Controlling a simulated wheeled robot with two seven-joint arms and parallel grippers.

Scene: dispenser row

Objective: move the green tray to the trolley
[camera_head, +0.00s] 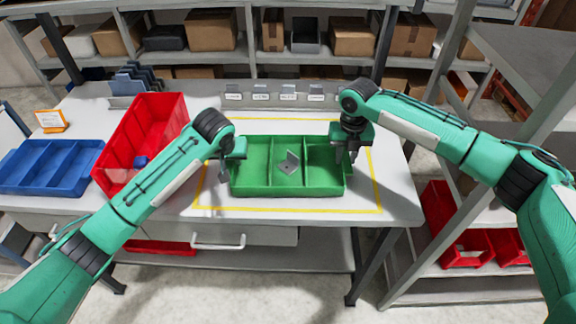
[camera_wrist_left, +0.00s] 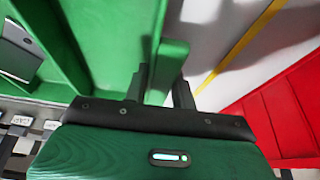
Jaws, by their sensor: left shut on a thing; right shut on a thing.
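The green tray (camera_head: 290,188) is level at the middle of the worktable, over the yellow outlined area. It has three compartments, and a grey metal bracket (camera_head: 289,162) is in the middle one. My left gripper (camera_head: 226,164) is shut on the tray's left wall, which shows between the fingers (camera_wrist_left: 163,85) in the left wrist view. My right gripper (camera_head: 348,152) is shut on the right wall. I cannot tell whether the tray touches the table. No thing in view is clearly the trolley.
A red bin (camera_head: 152,120) and a blue divided tray (camera_head: 45,172) stand left of the green tray. Small labelled holders (camera_head: 275,97) line the back. A grey rack (camera_head: 468,90) stands at the right, with red bins (camera_head: 468,247) low down. The table front is clear.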

